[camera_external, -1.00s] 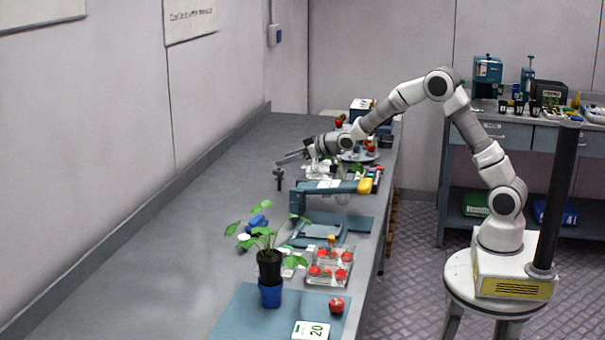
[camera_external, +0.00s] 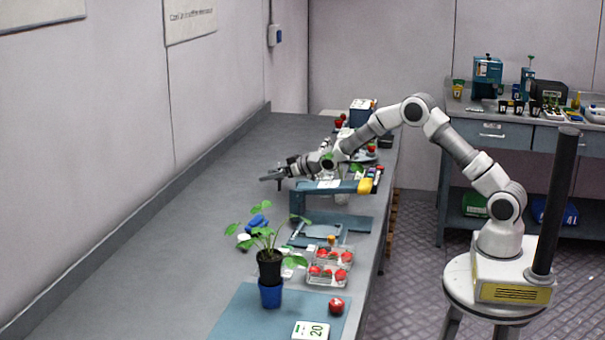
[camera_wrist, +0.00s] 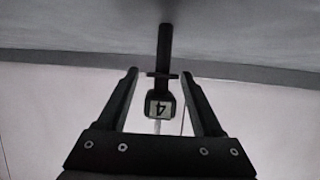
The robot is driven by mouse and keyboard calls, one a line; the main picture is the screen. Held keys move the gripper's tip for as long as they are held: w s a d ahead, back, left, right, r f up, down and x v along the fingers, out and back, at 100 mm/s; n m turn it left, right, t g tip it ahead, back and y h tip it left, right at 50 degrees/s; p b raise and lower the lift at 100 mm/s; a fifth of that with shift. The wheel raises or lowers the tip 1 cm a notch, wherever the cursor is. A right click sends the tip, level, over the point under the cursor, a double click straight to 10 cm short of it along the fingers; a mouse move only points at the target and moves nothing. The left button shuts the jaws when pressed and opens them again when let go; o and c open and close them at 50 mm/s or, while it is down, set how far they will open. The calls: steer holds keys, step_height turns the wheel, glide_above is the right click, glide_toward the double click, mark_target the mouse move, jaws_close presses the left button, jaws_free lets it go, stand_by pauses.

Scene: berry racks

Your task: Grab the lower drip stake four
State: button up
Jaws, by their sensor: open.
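The drip stake marked 4 (camera_wrist: 164,45) is dark, with a thin crossbar and a pale tag that reads 4 upside down in the wrist view. My gripper (camera_wrist: 160,73) is open, with one finger on each side of the stake. The crossbar is level with the fingertips, and I see no clear grip on it. In the external view my gripper (camera_external: 271,177) is low over the bench and mostly hides the stake.
A blue-grey press-like device with a yellow end (camera_external: 330,187) stands right by my gripper. Nearer are a potted plant (camera_external: 269,268), clear trays of red berries (camera_external: 328,282), a loose berry (camera_external: 336,306) and a card marked 20 (camera_external: 310,331). The bench's left side is clear.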

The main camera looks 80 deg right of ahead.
jaws_close()
stand_by(0.3)
